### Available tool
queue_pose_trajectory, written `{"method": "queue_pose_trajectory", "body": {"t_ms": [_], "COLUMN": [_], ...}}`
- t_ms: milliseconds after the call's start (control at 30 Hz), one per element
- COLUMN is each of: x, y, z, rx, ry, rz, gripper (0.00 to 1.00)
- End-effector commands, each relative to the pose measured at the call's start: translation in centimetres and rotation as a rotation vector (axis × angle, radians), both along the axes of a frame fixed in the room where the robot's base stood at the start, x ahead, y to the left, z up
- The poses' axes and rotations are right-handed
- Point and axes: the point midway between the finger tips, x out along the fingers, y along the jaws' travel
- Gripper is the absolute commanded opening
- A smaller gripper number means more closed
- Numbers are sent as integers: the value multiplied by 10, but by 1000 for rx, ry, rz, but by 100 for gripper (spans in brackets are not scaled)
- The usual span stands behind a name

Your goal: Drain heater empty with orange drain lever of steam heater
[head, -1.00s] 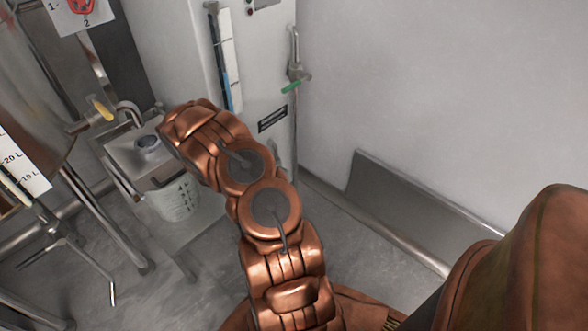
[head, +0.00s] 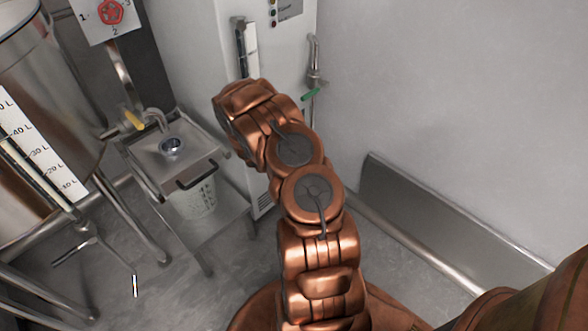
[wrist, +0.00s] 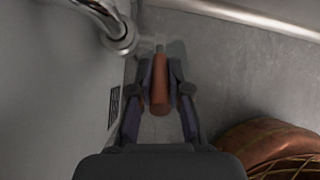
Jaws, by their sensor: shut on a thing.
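The steam heater (head: 190,60) is the white cabinet behind my arm in the head view, with a level gauge (head: 251,55) on its front. In the wrist view, the orange drain lever (wrist: 160,92) lies between the two dark fingers of my gripper (wrist: 161,72), which is shut on it. The lever's far end meets a short metal fitting. In the head view, my copper arm hides the gripper and the orange lever.
A green-handled valve (head: 310,95) is on the heater's right side. A metal pipe (wrist: 119,35) is close by the gripper. On the left are a sink stand (head: 195,150), a white bucket (head: 197,197) and a steel tank (head: 60,110). A wall guard (head: 420,230) runs along the right.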

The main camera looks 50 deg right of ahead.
Motion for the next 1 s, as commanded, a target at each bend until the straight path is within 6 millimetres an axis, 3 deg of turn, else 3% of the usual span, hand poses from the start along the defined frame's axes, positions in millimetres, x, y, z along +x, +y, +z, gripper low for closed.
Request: {"method": "queue_pose_trajectory", "body": {"t_ms": [200,233,467,833,1000], "x": [-2,-2,-1,-1,0], "y": [-1,-1,-1,1,10], "z": [-1,-1,0,2,14], "rx": [-1,-1,-1,-1,-1], "ry": [3,3,2,1,2], "rz": [-5,-5,-2,0,0], "gripper": [0,20,42,42,42]}}
